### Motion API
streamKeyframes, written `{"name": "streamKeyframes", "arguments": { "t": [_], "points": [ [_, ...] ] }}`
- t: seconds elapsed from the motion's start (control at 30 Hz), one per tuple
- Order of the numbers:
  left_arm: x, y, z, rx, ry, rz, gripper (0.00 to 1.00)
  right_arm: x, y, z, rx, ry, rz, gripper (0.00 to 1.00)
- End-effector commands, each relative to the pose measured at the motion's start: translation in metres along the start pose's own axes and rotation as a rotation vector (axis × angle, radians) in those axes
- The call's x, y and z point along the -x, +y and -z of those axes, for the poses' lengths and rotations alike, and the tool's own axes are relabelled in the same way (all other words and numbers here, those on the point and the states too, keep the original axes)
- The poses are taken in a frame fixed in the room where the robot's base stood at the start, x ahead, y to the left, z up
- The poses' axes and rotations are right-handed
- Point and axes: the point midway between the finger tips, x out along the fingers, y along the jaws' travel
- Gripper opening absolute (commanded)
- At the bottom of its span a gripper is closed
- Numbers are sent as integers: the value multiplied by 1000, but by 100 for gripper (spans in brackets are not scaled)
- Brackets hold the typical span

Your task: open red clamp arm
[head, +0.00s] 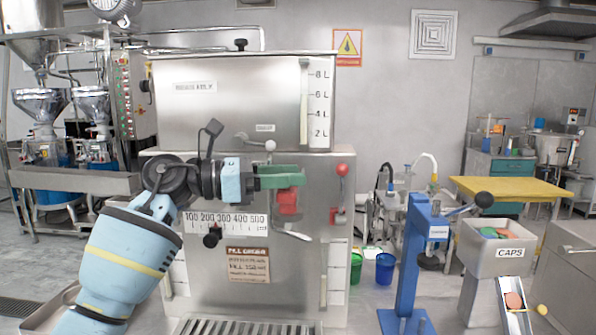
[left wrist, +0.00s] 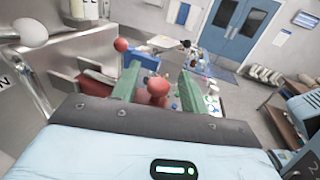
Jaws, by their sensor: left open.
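The steel machine (head: 240,100) stands in front of me. My left gripper (head: 290,178) is in front of its face, with green fingers open. A red part (head: 288,203), which looks like the clamp arm, shows just below the fingers and is partly hidden by them. In the left wrist view, a red rounded knob (left wrist: 158,88) shows between the two open fingers (left wrist: 158,82); contact cannot be told. A flat red piece (left wrist: 97,84) lies left of the fingers. My right gripper is not in view.
A red ball-ended lever (head: 342,170) is just right of the gripper, and a grey-knobbed lever (head: 270,145) is above it. A metal spout (head: 292,234) is below. A blue press (head: 410,260) and a caps bin (head: 497,250) stand to the right.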

Motion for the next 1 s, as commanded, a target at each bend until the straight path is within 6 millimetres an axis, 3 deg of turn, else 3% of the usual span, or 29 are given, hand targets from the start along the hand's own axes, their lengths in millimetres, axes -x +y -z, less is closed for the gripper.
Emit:
{"name": "streamKeyframes", "arguments": {
  "t": [0.2,0.53,0.87,1.0],
  "points": [
    [-20,0,-1,0,-1,-1,44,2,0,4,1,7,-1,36],
    [-23,0,0,0,0,-1,44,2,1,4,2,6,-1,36],
    [-23,0,0,0,0,-1,1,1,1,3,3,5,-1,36],
    [-23,0,0,0,0,-1,0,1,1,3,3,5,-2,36]
  ]
}}
